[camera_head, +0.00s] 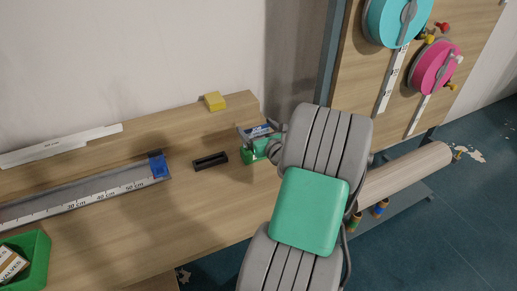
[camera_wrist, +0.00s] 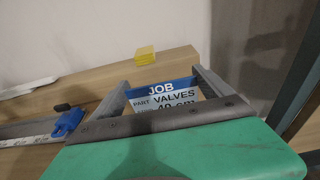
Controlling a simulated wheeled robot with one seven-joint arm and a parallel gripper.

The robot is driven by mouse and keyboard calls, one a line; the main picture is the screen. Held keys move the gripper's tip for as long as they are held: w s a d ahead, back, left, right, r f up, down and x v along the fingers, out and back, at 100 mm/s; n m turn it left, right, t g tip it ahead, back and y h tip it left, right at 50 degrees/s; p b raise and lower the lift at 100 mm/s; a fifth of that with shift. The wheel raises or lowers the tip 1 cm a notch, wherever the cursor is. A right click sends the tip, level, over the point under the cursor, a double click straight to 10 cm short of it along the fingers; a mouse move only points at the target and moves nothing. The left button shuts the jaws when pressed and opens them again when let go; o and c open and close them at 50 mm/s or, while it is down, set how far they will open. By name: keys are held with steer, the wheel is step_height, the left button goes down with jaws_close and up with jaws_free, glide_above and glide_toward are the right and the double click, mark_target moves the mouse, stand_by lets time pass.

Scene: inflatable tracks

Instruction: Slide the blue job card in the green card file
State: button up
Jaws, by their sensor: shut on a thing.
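The blue job card (camera_wrist: 163,86) is held between the two grey fingers of my gripper (camera_wrist: 161,78). Its blue header reads JOB, with lines PART VALVES and 40 cm below; its lower part is hidden behind the dark bar of the gripper. In the head view the card (camera_head: 257,131) is small, at my gripper (camera_head: 259,128) near the bench's right end, partly hidden by my arm. A black slotted block (camera_head: 210,161) lies left of my gripper.
A wooden bench (camera_head: 110,235) carries a ruled track (camera_head: 85,200) with a blue stop (camera_head: 158,165), a yellow block (camera_head: 214,101) and a green bin (camera_head: 40,262) holding a box labelled VALVES. A board with blue (camera_head: 385,25) and pink reels stands right.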

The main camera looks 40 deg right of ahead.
mark_target(258, 133)
steer(key=d+f+b, duration=0.1)
steer(key=w+f+b, duration=0.1)
steer(key=f, duration=0.1)
steer(key=w+d+f+b, duration=0.1)
steer(key=f, duration=0.1)
steer(key=shift+w+d+f+b, duration=0.1)
steer(key=shift+w+d+b, duration=0.05)
steer(key=shift+d+b, duration=0.2)
steer(key=f+b, duration=0.2)
steer(key=b, duration=0.1)
steer(key=f+b, duration=0.1)
steer(key=shift+w+d+f, duration=0.2)
steer(key=shift+d+f, duration=0.05)
steer(key=shift+f, duration=0.1)
steer(key=shift+r, duration=0.25)
steer(key=shift+f, duration=0.1)
steer(key=o, duration=1.1)
steer(key=shift+f, duration=0.1)
steer(key=shift+c, duration=0.2)
